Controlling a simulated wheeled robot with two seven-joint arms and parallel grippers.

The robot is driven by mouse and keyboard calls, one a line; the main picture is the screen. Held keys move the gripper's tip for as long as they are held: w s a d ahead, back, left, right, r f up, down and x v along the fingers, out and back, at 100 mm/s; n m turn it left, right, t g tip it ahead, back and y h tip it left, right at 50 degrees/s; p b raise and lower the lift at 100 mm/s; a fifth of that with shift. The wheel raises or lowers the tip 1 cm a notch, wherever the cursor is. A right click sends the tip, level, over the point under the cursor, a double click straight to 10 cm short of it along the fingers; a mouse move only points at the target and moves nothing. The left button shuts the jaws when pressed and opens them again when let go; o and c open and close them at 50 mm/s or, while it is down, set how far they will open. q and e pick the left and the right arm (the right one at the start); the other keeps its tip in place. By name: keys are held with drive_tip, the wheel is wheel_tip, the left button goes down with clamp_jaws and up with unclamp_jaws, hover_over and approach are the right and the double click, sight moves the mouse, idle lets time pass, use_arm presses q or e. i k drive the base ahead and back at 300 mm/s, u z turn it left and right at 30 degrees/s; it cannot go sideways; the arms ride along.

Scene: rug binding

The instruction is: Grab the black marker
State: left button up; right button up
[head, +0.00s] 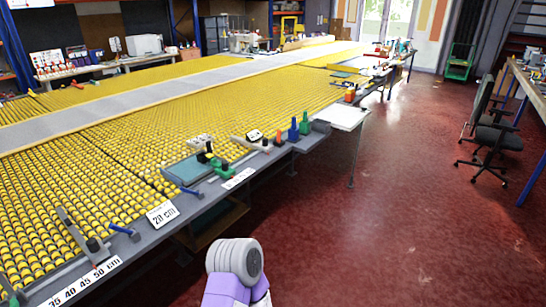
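I cannot make out a black marker for certain; the small items along the table edge are too small to tell. The long work table has a grey edge (215,188) and a bed of yellow rollers (130,150). Small tools stand along that edge: a green clamp-like piece (218,166), blue pieces (304,124) and a dark grey block (321,127). A grey and purple part of my own arm shows at the bottom middle. Neither of my grippers is in view.
A white side shelf (342,117) juts from the table's right side. Black chairs (492,137) stand at the right beside another bench (530,85). The red floor (400,210) between is clear. A green cart (459,66) stands at the back.

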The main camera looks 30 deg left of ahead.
sight(209, 144)
drive_tip(key=z, duration=0.2)
drive_tip(key=i, duration=0.55)
drive_tip(key=u, duration=0.7)
drive_tip(key=i, duration=1.75)
drive_tip(key=u, duration=1.85)
drive_tip(key=i, duration=0.7)
drive_tip(key=u, duration=0.85)
